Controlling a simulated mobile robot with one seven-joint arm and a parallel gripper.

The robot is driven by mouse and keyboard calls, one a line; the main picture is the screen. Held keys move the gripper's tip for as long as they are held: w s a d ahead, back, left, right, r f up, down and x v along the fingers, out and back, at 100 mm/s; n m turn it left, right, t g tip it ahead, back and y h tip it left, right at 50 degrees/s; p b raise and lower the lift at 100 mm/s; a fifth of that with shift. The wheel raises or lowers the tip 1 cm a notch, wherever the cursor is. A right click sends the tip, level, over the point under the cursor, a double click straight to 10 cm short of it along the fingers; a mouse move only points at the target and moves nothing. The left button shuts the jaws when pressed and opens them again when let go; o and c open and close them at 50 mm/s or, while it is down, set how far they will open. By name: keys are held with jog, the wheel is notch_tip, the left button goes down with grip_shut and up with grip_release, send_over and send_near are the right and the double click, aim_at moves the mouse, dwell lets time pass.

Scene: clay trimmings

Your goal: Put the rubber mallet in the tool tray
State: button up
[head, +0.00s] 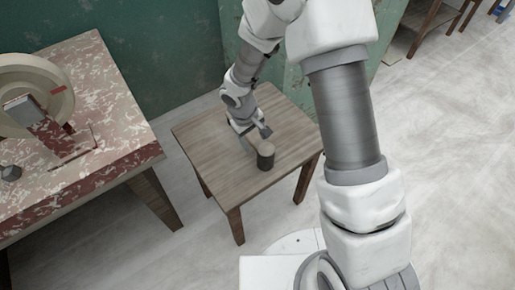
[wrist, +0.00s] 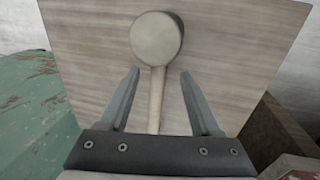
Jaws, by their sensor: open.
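The rubber mallet (head: 265,155) is on the small wooden table, with a dark round head and a pale wooden handle. In the wrist view its head (wrist: 157,38) is at the top and the handle (wrist: 156,95) runs down between my fingers. My gripper (wrist: 160,75) is open, with one finger on each side of the handle and gaps on both sides. In the head view my gripper (head: 256,137) is low over the tabletop by the handle end. I do not see a tool tray in either view.
The small wooden table (head: 215,135) is otherwise bare. A paint-worn red table (head: 100,70) at the left holds a round wheel-like device (head: 60,95) and a small dark object (head: 11,172). A green wall (head: 160,50) stands behind. Pale floor is open at the right.

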jog(key=f+b, duration=0.1)
jog(key=f, duration=0.1)
jog(key=d+f+b, duration=0.1)
jog(key=f, duration=0.2)
jog(key=shift+w, duration=0.2)
jog(key=shift+r, duration=0.1)
grip_shut()
dwell(1.1)
